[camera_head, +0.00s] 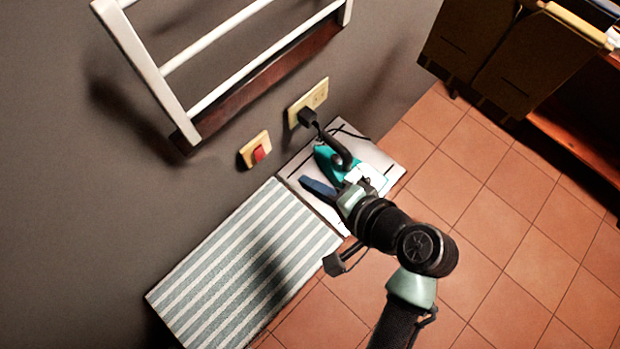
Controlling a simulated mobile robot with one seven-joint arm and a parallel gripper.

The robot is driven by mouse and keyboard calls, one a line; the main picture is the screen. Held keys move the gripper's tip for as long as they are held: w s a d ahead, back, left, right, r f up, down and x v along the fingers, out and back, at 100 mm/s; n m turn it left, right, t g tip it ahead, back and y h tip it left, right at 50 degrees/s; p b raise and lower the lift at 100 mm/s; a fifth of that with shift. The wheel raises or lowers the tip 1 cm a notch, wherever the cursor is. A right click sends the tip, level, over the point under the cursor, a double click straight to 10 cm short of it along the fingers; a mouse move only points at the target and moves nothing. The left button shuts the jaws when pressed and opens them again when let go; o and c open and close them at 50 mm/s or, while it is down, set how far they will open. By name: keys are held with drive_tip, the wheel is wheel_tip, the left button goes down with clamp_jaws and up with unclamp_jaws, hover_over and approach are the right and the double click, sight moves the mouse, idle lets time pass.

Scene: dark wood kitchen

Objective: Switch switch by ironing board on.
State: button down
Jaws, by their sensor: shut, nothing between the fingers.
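The switch (256,150) is a cream plate with a red rocker, on the grey wall just above the ironing board. I cannot tell from here which way its rocker is tipped. The ironing board (235,265) has a grey and white striped cover and stands against the wall. My gripper (312,187) reaches in from the lower right. Its blue fingers are shut with nothing between them. They appear over the metal end of the board, to the right of and below the switch, apart from it.
A teal iron (326,160) rests on the metal plate (385,163), close by my gripper. A black plug sits in the cream outlet (316,97). A white rack (180,100) hangs above the switch. Tiled floor (520,240) is clear at right.

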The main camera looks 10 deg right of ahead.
drive_tip(key=f+b, duration=0.1)
drive_tip(key=b, duration=0.2)
drive_tip(key=shift+s+d+f+b, duration=0.1)
drive_tip(key=shift+d+f+b, duration=0.05)
drive_tip(key=shift+f+b, duration=0.2)
drive_tip(key=shift+r, duration=0.1)
drive_tip(key=p, duration=0.2)
approach(262, 156)
wheel_tip(262, 156, down, 3)
drive_tip(key=shift+w+a+f+p, duration=0.25)
drive_tip(key=shift+w+a, duration=0.5)
drive_tip(key=shift+w, duration=0.3)
drive_tip(key=shift+w+a+f+p, duration=0.25)
drive_tip(key=shift+w+a, duration=0.5)
drive_tip(key=shift+w, duration=0.3)
drive_tip(key=shift+w+a, duration=0.1)
